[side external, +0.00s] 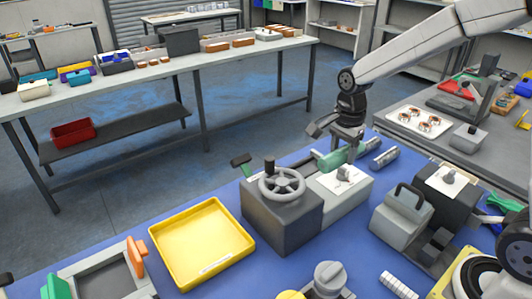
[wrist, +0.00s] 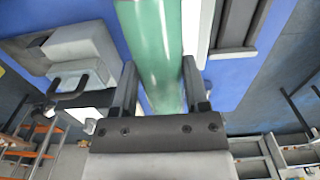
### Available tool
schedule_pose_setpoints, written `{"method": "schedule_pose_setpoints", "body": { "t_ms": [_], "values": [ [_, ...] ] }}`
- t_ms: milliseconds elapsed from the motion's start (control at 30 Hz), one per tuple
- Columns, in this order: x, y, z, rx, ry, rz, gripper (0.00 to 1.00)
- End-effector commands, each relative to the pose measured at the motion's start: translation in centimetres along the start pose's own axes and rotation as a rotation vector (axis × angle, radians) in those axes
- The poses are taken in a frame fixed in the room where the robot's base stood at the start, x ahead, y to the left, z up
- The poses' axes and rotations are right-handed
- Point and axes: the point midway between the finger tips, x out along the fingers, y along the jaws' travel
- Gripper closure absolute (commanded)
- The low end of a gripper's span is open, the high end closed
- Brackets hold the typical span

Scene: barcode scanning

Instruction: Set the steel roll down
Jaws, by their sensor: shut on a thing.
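A green roll (side external: 336,160) lies in my gripper (side external: 346,139) in the side view, above the light top plate of a grey machine (side external: 283,222). In the wrist view the smooth green roll (wrist: 153,50) runs between the two dark fingers (wrist: 160,88) and out of the top of the frame. My gripper is shut on it.
The grey machine carries a handwheel (side external: 282,184). A yellow tray (side external: 202,240) stands left of it, mostly empty. A grey handled block (side external: 402,217) stands to the right.

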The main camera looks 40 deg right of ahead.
Motion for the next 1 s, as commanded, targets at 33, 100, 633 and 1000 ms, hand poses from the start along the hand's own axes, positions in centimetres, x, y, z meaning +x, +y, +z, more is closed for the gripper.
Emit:
{"method": "schedule_pose_setpoints", "body": {
  "t_ms": [33,100,633,1000],
  "values": [
    [-0.1,-0.1,0.0,0.000,0.000,-0.002,1.00],
    [-0.1,-0.1,0.0,0.000,0.000,-0.002,1.00],
    [-1.6,-0.1,0.0,0.000,0.000,-0.005,1.00],
    [-5.2,-0.8,0.7,-0.003,0.000,-0.002,1.00]
  ]
}}
